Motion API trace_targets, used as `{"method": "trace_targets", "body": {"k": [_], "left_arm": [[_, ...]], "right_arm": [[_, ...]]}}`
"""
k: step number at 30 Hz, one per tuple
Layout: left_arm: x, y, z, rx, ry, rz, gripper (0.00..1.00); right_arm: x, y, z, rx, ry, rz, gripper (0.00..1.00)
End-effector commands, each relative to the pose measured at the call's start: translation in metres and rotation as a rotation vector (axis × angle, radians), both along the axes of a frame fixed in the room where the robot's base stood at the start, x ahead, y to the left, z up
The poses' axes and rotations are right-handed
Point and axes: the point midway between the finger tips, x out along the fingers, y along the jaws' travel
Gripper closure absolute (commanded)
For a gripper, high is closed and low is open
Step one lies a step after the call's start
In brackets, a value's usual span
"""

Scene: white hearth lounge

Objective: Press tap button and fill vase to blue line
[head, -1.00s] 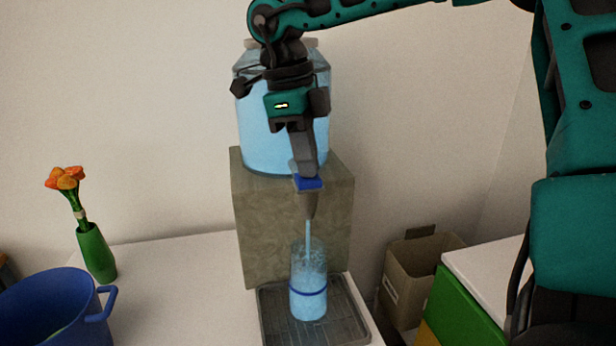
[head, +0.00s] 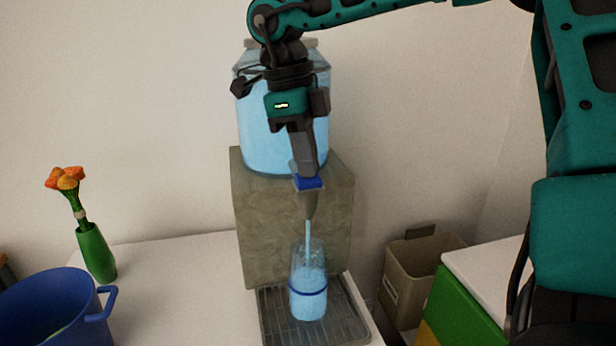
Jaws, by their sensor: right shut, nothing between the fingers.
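The clear glass vase (head: 308,306) stands upright on the drip tray (head: 350,327), under the tap (head: 309,206). A dark blue line (head: 308,292) rings the vase. Pale blue water fills its lower part, and the surface appears to lie above the line. A thin stream (head: 308,238) runs from the tap into the vase. My right gripper (head: 307,172) points down, shut and empty, its tips at the blue tap button (head: 308,183) and apparently touching it. The gripper partly hides the button and the water jar (head: 252,135). My left gripper is out of view.
The jar sits on a stone-look block (head: 262,220). At left are a green vase (head: 96,253) with orange flowers (head: 66,179) and a blue pot (head: 45,305). At right are a cardboard box (head: 408,278) and a green cabinet (head: 460,310). The white table (head: 185,280) is clear between pot and block.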

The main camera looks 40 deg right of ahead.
Motion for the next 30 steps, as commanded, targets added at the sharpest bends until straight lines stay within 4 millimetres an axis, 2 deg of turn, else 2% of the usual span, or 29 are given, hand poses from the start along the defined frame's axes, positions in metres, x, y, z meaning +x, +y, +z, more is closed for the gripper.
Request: {"method": "trace_targets", "body": {"k": [8,11,18,20,30], "left_arm": [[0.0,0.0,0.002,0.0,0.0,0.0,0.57],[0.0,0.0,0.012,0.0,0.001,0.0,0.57],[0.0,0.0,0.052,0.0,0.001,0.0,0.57],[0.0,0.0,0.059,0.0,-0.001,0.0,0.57],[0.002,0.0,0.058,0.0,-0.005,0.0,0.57]], "right_arm": [[0.0,0.0,0.002,0.0,0.001,0.0,1.0],[0.0,0.0,0.014,0.0,0.0,0.0,1.0],[0.0,0.0,0.063,-0.001,0.0,0.0,1.0],[0.0,0.0,0.071,-0.001,0.001,0.0,1.0],[0.0,0.0,0.07,-0.001,0.001,0.0,1.0]]}}
